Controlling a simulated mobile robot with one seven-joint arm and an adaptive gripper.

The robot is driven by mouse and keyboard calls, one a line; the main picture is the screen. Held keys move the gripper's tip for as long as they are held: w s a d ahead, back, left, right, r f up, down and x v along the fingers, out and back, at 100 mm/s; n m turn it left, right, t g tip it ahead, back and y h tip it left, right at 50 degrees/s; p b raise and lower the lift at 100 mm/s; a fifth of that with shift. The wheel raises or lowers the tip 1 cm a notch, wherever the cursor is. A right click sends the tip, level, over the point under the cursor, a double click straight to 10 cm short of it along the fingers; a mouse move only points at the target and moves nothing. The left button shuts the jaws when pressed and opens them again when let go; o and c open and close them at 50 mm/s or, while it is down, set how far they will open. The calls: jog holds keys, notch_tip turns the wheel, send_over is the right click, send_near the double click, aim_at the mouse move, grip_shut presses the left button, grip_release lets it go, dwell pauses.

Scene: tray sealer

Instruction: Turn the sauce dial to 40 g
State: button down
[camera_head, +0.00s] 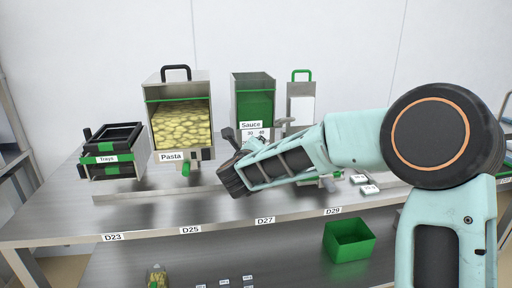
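The sauce dispenser (253,88) stands at the back centre of the steel table. It is a grey box with green inside and a "Sauce" label (251,125). Small dial figures show just under the label, too small to read surely. The dial itself is hidden behind my arm and gripper, so its setting cannot be told. My arm reaches in from the right. My gripper (230,137) is dark and shows only in part, beyond the wrist, in front of the dispenser's lower front. Whether its fingers touch the dial or are open cannot be told.
A pasta dispenser (160,120) with a green-tipped spout and a stack of black trays (113,140) stand to the left. A raised rail (150,194) runs along the table. A green bin (349,241) sits below.

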jog(key=c, duration=1.6)
grip_release()
jog(key=v, duration=1.2)
